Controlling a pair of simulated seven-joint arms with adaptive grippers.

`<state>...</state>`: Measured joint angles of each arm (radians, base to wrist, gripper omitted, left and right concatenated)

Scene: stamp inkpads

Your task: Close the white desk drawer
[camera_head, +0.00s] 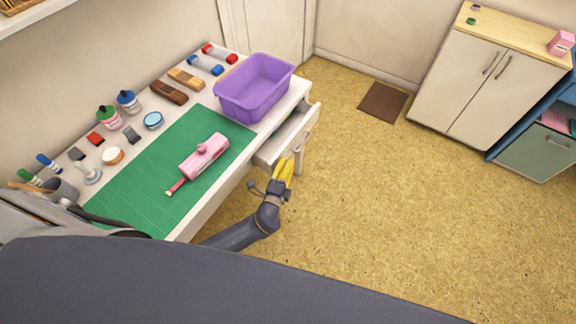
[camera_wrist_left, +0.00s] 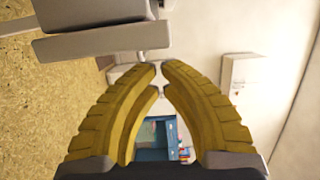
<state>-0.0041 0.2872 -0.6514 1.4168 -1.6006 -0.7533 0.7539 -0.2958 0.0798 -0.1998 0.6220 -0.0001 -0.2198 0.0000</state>
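The white desk drawer (camera_head: 290,136) is pulled out from the desk's right side, below the purple bin. Its inside shows in the head view. My left gripper (camera_head: 284,170), with yellow fingers, is just in front of the drawer's near end. In the left wrist view the fingertips (camera_wrist_left: 160,66) are almost together with nothing seen between them. A pale drawer-like panel (camera_wrist_left: 95,45) lies beyond them at the upper left. I cannot tell whether the fingers touch the drawer. My right gripper is not in view.
The white desk (camera_head: 226,187) holds a green mat (camera_head: 140,196), a pink stamp-like object (camera_head: 203,155), a purple bin (camera_head: 254,86) and several bottles and pads. The floor right of the drawer is clear. A cabinet (camera_head: 487,85) stands at the far right.

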